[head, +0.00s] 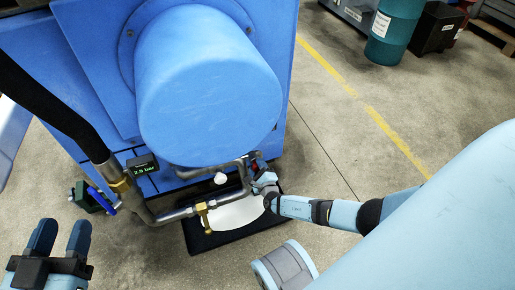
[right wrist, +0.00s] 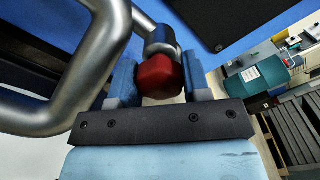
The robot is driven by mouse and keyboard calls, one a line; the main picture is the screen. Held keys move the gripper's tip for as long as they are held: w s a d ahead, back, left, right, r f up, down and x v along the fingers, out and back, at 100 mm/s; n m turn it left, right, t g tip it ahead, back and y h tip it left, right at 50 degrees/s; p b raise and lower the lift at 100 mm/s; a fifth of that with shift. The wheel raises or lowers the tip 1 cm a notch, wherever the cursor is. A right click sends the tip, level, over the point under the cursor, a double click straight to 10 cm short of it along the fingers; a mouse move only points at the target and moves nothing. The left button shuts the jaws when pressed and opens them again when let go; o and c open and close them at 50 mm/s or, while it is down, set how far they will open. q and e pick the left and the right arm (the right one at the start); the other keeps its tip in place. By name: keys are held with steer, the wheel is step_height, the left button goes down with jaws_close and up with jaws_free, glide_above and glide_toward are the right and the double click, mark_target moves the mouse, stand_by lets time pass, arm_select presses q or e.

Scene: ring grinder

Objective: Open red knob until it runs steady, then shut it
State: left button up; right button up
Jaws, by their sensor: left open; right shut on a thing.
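The red knob (right wrist: 160,78) sits at the end of a metal fitting in the right wrist view, between the two blue fingers of my right gripper (right wrist: 160,84), which is shut on it. In the head view my right gripper (head: 264,182) reaches the pipework below the big blue cylinder; only a sliver of red shows there. My left gripper (head: 61,238) is open and empty at the lower left, apart from the pipes. A small display (head: 142,168) on the pipework seems to read 2.5 bar.
The blue machine (head: 205,90) fills the upper middle. Metal pipes carry a brass valve (head: 203,217) and a blue lever (head: 103,200). A black tray (head: 200,243) with a white patch lies below. A teal drum (head: 394,30) stands far back right.

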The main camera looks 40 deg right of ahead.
steer(key=n+p, duration=0.1)
steer(key=n, duration=0.3)
steer(key=shift+n, duration=0.4)
steer(key=shift+n+p, duration=0.4)
steer(key=shift+n, duration=1.6)
arm_select(q)
steer(key=shift+s+d+n+g+p, duration=0.35)
steer(key=shift+s+n, duration=0.2)
steer(key=shift+n, duration=0.35)
arm_select(e)
steer(key=shift+n, duration=0.3)
arm_select(q)
steer(key=shift+s+f+y, duration=0.15)
steer(key=shift+f+y, duration=0.15)
arm_select(e)
steer(key=shift+f, duration=0.1)
arm_select(q)
steer(key=shift+r, duration=0.1)
arm_select(e)
steer(key=o, duration=0.9)
arm_select(q)
steer(key=shift+w+r, duration=0.15)
steer(key=shift+w, duration=0.05)
steer(key=shift+r, duration=0.15)
arm_select(e)
steer(key=shift+s, duration=0.1)
